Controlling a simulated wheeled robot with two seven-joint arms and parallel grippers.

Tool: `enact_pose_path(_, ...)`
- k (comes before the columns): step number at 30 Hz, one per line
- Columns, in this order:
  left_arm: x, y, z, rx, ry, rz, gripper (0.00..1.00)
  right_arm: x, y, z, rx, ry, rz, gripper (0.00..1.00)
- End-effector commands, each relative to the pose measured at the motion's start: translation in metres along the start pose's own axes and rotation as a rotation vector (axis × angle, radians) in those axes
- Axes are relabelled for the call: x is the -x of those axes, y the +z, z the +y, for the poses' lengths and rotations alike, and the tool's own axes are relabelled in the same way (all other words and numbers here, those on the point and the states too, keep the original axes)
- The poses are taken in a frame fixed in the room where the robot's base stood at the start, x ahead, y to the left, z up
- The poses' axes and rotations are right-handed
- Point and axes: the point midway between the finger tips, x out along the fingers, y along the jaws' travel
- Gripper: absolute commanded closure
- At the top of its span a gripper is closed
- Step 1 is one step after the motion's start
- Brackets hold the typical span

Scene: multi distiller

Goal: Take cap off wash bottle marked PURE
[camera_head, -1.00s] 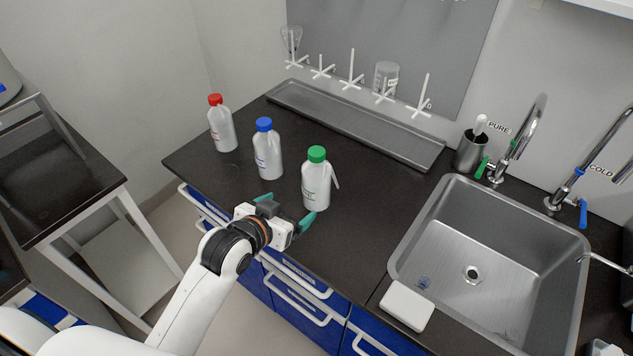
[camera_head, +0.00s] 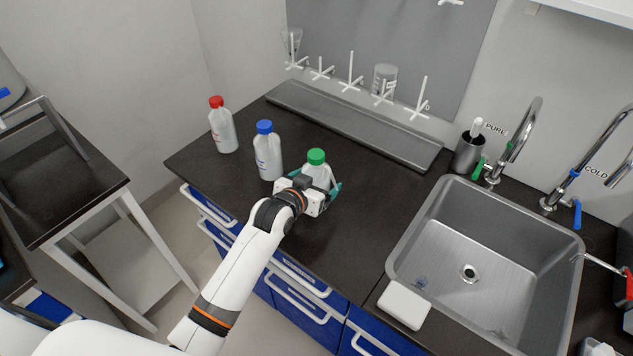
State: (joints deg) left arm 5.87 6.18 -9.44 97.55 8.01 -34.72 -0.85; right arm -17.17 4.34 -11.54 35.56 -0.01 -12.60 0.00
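A white wash bottle with a green cap (camera_head: 316,157) stands upright on the dark counter. My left gripper (camera_head: 316,182) is at this bottle, with its teal fingers spread to either side of the body below the cap. The gripper's body hides the lower part of the bottle and its label. Whether the fingers touch it cannot be made out. A blue-capped bottle (camera_head: 268,158) and a red-capped bottle (camera_head: 224,131) stand to the left, both upright and capped. Their label text is too small to read. My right gripper is not in view.
A steel sink (camera_head: 484,262) lies to the right, with a tap under the word PURE (camera_head: 514,143) and another under COLD. A white block (camera_head: 404,305) lies at the sink's front left corner. A long metal tray (camera_head: 355,125) runs along the back.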

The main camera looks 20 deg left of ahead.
Motion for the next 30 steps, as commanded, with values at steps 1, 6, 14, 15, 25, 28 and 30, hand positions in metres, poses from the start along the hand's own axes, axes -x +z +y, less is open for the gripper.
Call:
enact_pose_path(1, -0.004, 0.0, 0.0, 0.0, -0.001, 0.001, 0.11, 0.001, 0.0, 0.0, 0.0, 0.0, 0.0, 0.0)
enact_pose_path(6, -0.006, -0.001, 0.0, 0.0, -0.001, 0.001, 0.11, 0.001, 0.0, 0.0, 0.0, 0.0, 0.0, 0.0)
enact_pose_path(14, -0.006, -0.001, 0.0, 0.0, 0.0, 0.001, 0.39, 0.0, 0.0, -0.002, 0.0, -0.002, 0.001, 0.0)
enact_pose_path(15, -0.006, -0.001, 0.0, 0.0, 0.0, 0.001, 0.46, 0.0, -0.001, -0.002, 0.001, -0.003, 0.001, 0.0)
enact_pose_path(25, -0.005, 0.002, 0.0, -0.001, 0.0, -0.003, 0.5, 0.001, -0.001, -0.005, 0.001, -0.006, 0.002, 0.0)
enact_pose_path(28, -0.002, 0.011, 0.0, -0.001, 0.0, -0.007, 0.5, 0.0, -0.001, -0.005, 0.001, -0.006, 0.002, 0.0)
enact_pose_path(30, 0.002, 0.021, 0.0, -0.002, 0.0, -0.009, 0.5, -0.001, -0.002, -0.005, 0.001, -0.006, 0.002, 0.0)
